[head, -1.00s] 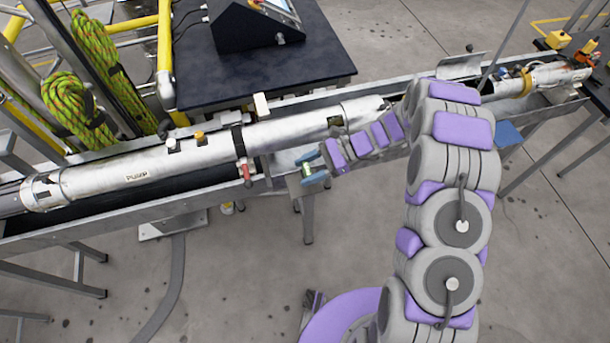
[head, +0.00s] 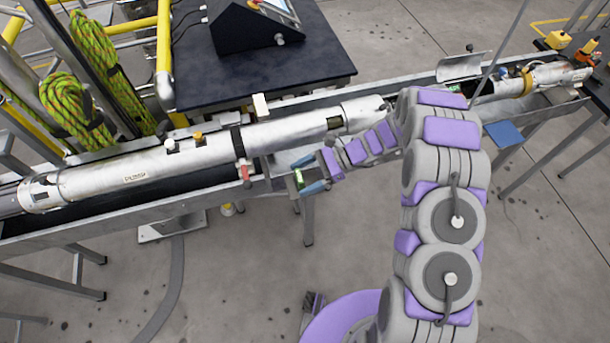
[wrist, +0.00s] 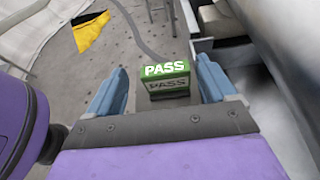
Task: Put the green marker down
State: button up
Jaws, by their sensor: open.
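The green marker (head: 299,179) is a small block with a green top. In the wrist view the marker (wrist: 166,70) reads PASS in white, with PASS also on its darker front face. My gripper (head: 308,174) is open at the front edge of the long metal trough (head: 130,216). In the wrist view the blue fingertips of my gripper (wrist: 163,76) stand on either side of the marker, with a gap visible at each side. The marker looks upright. What lies under it is hard to make out.
A long silver tube labelled PUMP (head: 200,155) lies in the trough just behind the gripper. A black table with a console (head: 250,25) stands behind. Green-yellow ropes (head: 75,110) hang at left. Open floor (head: 240,280) lies in front. A yellow piece (wrist: 90,32) shows in the wrist view.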

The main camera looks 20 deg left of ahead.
jog(key=shift+w+d+r, duration=0.3)
jog(key=shift+w, duration=0.15)
jog(key=p+v, duration=0.2)
jog(key=v, duration=0.8)
jog(key=shift+d, duration=0.25)
jog(key=shift+a+r, duration=0.1)
jog(key=shift+a, duration=0.1)
